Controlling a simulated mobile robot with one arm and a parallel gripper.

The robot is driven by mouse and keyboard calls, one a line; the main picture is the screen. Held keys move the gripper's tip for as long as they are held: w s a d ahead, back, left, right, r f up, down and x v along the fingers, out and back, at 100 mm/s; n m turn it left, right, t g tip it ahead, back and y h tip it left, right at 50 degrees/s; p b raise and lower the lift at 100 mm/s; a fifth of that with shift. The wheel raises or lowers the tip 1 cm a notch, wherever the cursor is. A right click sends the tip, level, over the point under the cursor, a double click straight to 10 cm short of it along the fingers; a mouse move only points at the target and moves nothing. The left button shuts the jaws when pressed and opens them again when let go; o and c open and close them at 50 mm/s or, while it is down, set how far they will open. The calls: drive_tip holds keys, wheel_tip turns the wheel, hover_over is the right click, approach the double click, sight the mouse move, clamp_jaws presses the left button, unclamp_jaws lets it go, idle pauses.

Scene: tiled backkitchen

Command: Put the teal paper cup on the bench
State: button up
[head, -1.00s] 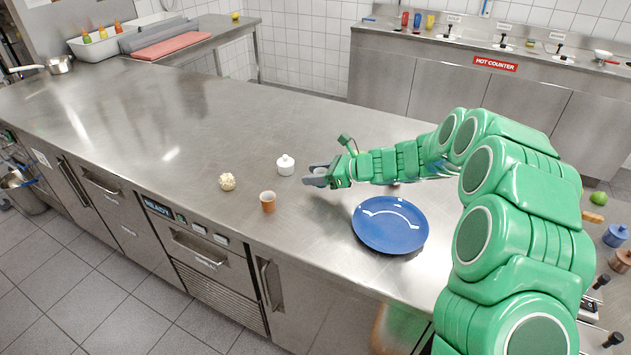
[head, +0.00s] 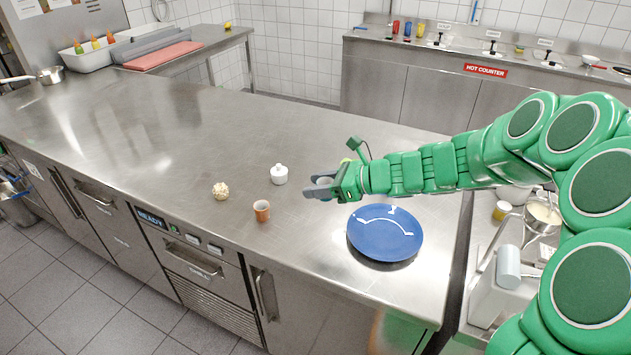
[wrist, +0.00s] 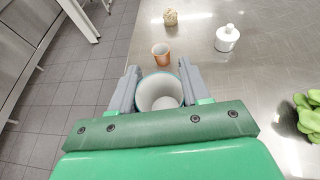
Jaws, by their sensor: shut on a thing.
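My gripper (head: 321,187) is shut on a pale cup with a teal rim, the teal paper cup (wrist: 160,92). The wrist view shows the cup upright between the two grey fingers, its open mouth facing the camera and its inside empty. In the head view the fingers mostly hide the cup. My gripper is over the long steel bench (head: 190,140), right of a white lidded pot and behind a blue plate. I cannot tell how high the cup's base is above the bench top.
On the bench stand an orange cup (head: 262,210), a white lidded pot (head: 279,175), a pale crumbly ball (head: 220,191) and a blue plate (head: 385,245). A green leafy thing (wrist: 310,118) lies right in the wrist view. The bench's left and middle are largely clear.

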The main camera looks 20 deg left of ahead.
drive_tip(key=shift+s+d+r, duration=0.45)
drive_tip(key=shift+s+d, duration=0.2)
drive_tip(key=shift+s, duration=0.15)
